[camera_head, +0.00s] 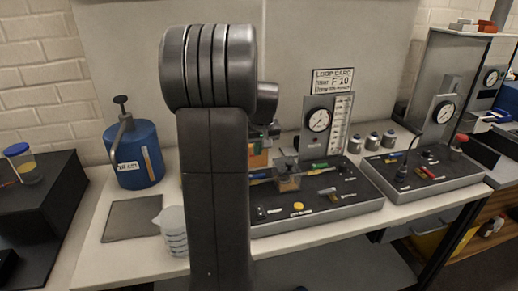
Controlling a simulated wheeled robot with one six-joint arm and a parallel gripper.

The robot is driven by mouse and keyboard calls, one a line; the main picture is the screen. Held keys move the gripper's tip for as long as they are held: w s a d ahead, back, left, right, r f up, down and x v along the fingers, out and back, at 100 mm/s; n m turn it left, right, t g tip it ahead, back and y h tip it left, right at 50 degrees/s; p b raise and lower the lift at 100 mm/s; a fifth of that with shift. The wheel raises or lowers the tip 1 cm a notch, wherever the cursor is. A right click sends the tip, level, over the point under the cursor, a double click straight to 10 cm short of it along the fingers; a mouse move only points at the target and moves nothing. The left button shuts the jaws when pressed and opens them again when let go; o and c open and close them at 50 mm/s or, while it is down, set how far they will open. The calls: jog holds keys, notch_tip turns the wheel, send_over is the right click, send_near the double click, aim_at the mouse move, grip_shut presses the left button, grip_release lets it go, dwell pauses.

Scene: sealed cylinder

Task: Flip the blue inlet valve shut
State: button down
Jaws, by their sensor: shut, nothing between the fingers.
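The blue valve handle (259,181) shows as a small blue bar on the dark top of the middle panel, just right of my arm. It lies roughly level across the picture, and its left end is close to or behind my arm. My gripper (286,160) seems to be the small grey shape above the panel, right of the blue handle; it is small and partly merged with the clear block (288,183) below it. It looks shut and empty. I cannot tell whether it touches anything.
The panel (330,209) also carries a green handle (320,165), a yellow button (298,206) and a gauge (319,120). A second panel (425,189) stands right. A blue jug (134,158) and a clear beaker (174,230) stand left. My arm hides the middle of the bench.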

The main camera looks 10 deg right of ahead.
jog(key=x, duration=0.6)
jog(key=shift+s+f+p, duration=0.1)
jog(key=shift+f+p, duration=0.2)
jog(key=shift+p, duration=0.1)
jog(key=shift+s+d+r, duration=0.1)
jog(key=shift+s, duration=1.65)
